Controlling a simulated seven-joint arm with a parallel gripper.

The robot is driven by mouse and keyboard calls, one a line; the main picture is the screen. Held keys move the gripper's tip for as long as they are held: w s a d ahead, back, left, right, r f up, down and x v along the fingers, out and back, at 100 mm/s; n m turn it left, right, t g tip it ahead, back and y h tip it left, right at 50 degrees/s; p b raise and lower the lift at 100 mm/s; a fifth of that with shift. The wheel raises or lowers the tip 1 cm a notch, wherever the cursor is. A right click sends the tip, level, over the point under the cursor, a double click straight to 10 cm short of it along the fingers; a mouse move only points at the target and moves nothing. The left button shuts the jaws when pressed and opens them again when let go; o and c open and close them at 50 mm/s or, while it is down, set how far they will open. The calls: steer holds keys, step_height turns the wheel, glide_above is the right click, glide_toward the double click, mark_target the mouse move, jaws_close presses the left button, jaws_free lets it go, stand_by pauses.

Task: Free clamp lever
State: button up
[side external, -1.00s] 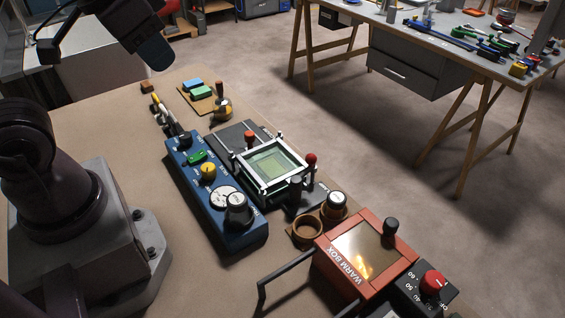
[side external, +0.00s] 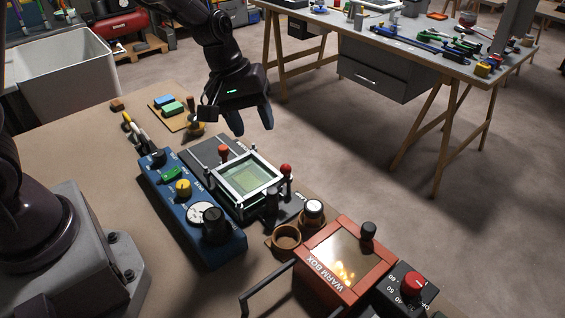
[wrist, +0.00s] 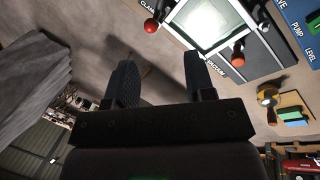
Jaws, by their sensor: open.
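The clamp lever (side external: 286,169) has a red ball knob and stands at the right side of the framed fixture (side external: 224,205). In the wrist view its red knob (wrist: 151,26) lies beside a label reading "CLAM…". A second red-knobbed lever (side external: 223,151) stands at the fixture's far left; in the wrist view that knob (wrist: 238,59) is by the label "VACUUM". My gripper (side external: 252,127) is open and empty above the bench's far edge, behind the fixture and apart from both levers. Its fingers also show in the wrist view (wrist: 158,62).
A blue control box (side external: 188,222) with knobs lies left of the fixture. A wooden-handled tool (side external: 194,128) is behind.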

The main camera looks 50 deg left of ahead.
mark_target(284, 165)
steer(key=shift+n+t, duration=0.4)
steer(key=shift+n, duration=0.3)
steer(key=x, duration=0.6)
steer(key=w+x, duration=0.1)
steer(key=x, duration=0.5)
steer(key=shift+w+d, duration=0.1)
steer(key=shift+w, duration=0.2)
